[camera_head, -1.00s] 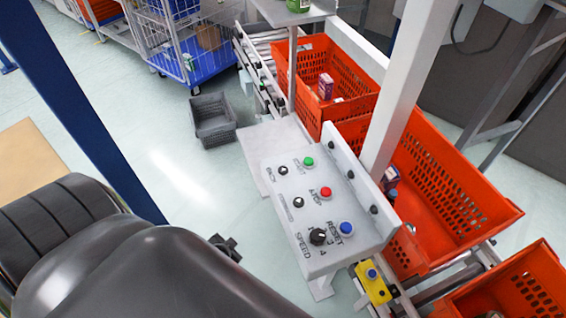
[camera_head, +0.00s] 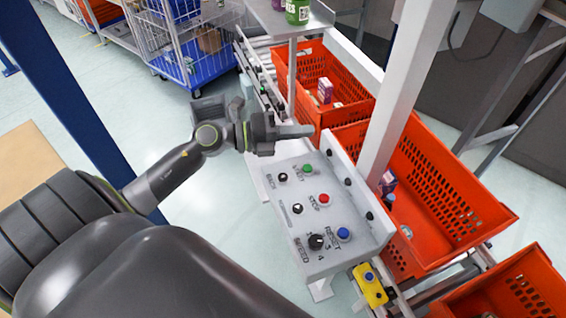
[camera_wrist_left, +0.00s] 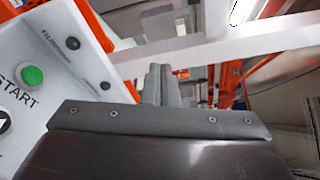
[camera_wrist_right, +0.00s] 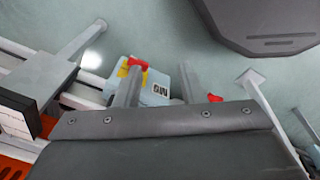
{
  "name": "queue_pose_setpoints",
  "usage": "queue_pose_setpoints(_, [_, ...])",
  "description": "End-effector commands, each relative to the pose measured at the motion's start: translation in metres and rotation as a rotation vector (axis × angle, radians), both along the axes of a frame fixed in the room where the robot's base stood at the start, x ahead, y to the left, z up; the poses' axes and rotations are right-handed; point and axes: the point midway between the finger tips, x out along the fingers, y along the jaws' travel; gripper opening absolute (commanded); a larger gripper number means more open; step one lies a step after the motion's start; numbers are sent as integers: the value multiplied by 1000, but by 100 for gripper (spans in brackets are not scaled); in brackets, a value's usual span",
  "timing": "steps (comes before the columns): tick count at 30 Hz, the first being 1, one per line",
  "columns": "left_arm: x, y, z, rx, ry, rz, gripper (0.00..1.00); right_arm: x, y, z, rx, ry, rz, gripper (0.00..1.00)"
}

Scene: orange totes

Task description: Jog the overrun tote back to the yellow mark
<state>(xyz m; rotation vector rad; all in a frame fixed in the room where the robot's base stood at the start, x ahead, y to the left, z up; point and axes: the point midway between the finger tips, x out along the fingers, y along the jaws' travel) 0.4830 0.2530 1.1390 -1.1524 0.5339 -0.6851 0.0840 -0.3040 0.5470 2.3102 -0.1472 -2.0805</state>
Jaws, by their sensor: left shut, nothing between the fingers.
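Orange totes stand in a row on the conveyor: a far one (camera_head: 312,92), a large middle one (camera_head: 450,190) and a near one (camera_head: 525,290). I cannot tell which has overrun, and no yellow mark is clearly visible. A white control panel (camera_head: 325,255) has green START (camera_head: 308,169), red STOP (camera_head: 324,198) and blue RESET (camera_head: 343,233) buttons, a BACK button (camera_head: 283,177), another black control (camera_head: 298,208) and a SPEED knob (camera_head: 316,241). My left gripper (camera_head: 306,131) is shut and empty at the panel's far end; its fingers show in the left wrist view (camera_wrist_left: 160,84). My right gripper (camera_wrist_right: 160,86) is open.
A yellow box with a blue button (camera_head: 370,285) sits beside the panel's near end. A white post (camera_head: 405,90) rises between panel and totes. A shelf (camera_head: 285,15) holds a green container (camera_head: 297,11). A light-blue box (camera_wrist_right: 158,80) lies beyond my right fingers.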

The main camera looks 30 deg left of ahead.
Motion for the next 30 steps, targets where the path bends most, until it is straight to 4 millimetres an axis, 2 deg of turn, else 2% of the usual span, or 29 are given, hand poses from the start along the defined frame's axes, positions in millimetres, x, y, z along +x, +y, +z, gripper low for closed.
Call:
queue_pose_setpoints(3, [-9, -2, -10, 302, 11, -149, 0, 0, -2, 3, -3, -1, 1, 36])
queue_pose_setpoints(6, [-15, 9, -23, 519, 48, -223, 0, 0, -3, 4, -4, -1, 2, 36])
queue_pose_setpoints(12, [-21, 36, -37, 779, 119, -276, 0, 1, -4, 5, -5, -1, 2, 36])
queue_pose_setpoints(17, [-22, 44, -39, 834, 139, -283, 0, 1, -4, 5, -4, -2, 2, 36])
queue_pose_setpoints(30, [-22, 43, -45, 829, 139, -282, 0, 1, -3, 1, -4, -2, 2, 36])
